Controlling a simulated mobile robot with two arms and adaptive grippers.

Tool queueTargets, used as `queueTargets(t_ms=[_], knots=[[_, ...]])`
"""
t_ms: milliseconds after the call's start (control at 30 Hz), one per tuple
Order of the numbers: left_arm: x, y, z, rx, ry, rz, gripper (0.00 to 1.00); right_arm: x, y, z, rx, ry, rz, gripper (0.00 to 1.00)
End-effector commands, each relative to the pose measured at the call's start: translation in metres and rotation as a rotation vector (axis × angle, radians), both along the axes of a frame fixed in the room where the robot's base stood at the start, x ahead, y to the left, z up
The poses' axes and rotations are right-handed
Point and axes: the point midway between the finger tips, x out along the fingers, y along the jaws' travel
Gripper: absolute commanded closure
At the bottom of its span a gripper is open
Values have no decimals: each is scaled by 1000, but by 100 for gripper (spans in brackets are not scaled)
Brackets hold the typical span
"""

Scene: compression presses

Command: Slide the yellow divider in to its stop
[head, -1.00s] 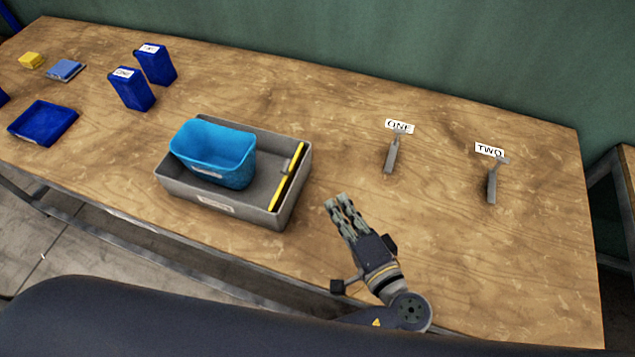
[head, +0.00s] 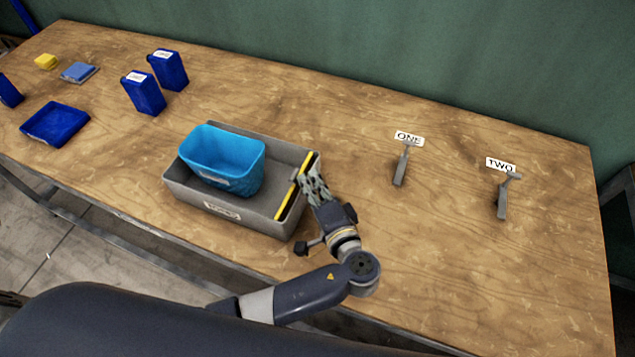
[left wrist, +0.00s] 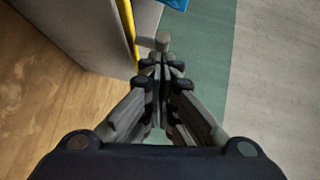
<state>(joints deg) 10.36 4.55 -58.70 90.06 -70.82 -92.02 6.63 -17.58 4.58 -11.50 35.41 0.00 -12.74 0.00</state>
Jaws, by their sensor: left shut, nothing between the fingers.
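The yellow divider (head: 283,208) stands near the right end of the grey tray (head: 192,193), partly hidden behind my fingers. Its yellow edge also shows in the left wrist view (left wrist: 127,28). My left gripper (head: 308,183) is shut and empty. Its fingertips are at the tray's right end, beside the divider. In the left wrist view, a grey tab (left wrist: 154,43) lies just ahead of the closed fingertips (left wrist: 160,62). Whether they touch it I cannot tell. My right gripper is not in view.
A light-blue bin (head: 232,165) sits in the tray's left part. Grey levers stand by labels ONE (head: 409,138) and TWO (head: 501,165) at the right. Dark-blue containers (head: 146,96) and a dark-blue tray (head: 56,124) are at the left. The bench between the tray and the levers is clear.

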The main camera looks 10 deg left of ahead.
Motion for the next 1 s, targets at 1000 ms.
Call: queueTargets(t_ms=[1000], knots=[[15, 75, 0, 1, -1, 1, 100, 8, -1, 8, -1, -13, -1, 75]])
